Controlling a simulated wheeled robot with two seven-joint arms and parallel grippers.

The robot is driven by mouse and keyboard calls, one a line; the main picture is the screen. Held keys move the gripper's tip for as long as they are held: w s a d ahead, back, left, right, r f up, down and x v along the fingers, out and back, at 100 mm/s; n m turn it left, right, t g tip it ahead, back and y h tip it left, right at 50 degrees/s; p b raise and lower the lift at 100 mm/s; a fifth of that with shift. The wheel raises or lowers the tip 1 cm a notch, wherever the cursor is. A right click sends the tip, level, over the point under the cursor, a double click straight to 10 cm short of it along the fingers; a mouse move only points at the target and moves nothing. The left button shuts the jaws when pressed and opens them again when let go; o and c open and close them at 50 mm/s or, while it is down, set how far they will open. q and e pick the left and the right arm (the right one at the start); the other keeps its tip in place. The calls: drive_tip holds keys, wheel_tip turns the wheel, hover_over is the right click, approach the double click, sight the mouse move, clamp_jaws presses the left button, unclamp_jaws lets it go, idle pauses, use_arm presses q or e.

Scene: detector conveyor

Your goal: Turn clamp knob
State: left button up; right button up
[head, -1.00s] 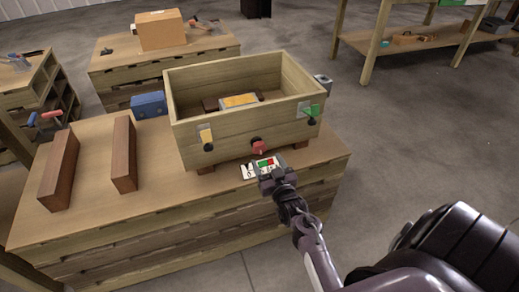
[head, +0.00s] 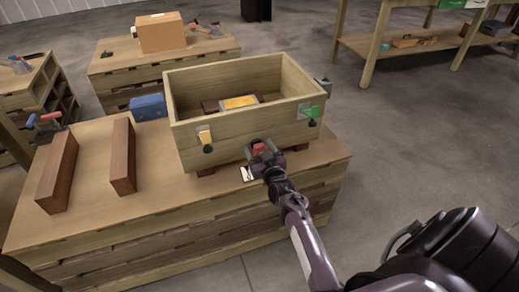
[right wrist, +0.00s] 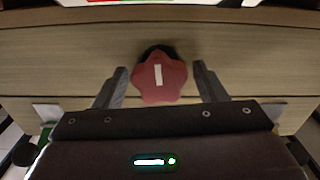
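The red clamp knob (right wrist: 160,77) sits on the front wall of the wooden box (right wrist: 60,62), with a white mark across its face. In the head view the knob (head: 258,149) shows low on the box front (head: 226,142), partly covered by my gripper. My right gripper (right wrist: 161,84) is open, with one finger on each side of the knob. Small gaps show between the fingers and the knob. In the head view my right gripper (head: 262,156) is right at the knob. My left gripper is not in view.
The box stands on a wooden bench (head: 120,225). Two brown blocks (head: 58,172) (head: 123,155) and a blue box (head: 149,106) are to its left. A white card (head: 247,174) lies partly hidden below the knob. Open floor is to the right.

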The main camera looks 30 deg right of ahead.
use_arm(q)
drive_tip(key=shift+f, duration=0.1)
use_arm(e)
drive_tip(key=c, duration=1)
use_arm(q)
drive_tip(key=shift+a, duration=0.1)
use_arm(e)
drive_tip(key=shift+o, duration=0.2)
